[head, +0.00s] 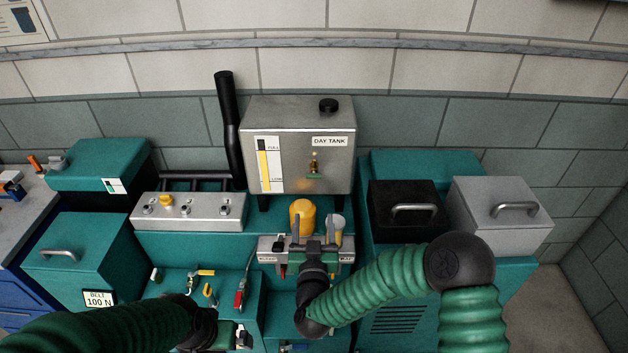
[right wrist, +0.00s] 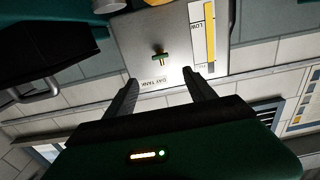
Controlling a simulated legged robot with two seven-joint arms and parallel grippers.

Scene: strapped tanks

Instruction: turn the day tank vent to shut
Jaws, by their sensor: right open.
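The day tank (head: 285,130) is a grey metal box with a "DAY TANK" label and a level gauge on its front. A small brass fitting with a green part (head: 314,164), which looks like the vent, sits on its front below the label. It also shows in the right wrist view (right wrist: 158,58); its exact setting is too small to tell. My right gripper (head: 314,222) is open and empty, below and in front of this fitting. In the right wrist view its fingers (right wrist: 160,78) point toward the tank front, apart from the fitting. My left gripper (head: 240,337) is low at the front, its jaws unclear.
A yellow filter (head: 302,215) and a metal bracket stand below the tank, close to my right gripper. A black pipe (head: 229,130) rises left of the tank. Black (head: 400,193) and grey (head: 502,225) handled boxes stand right. A knobbed metal panel (head: 186,212) is left.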

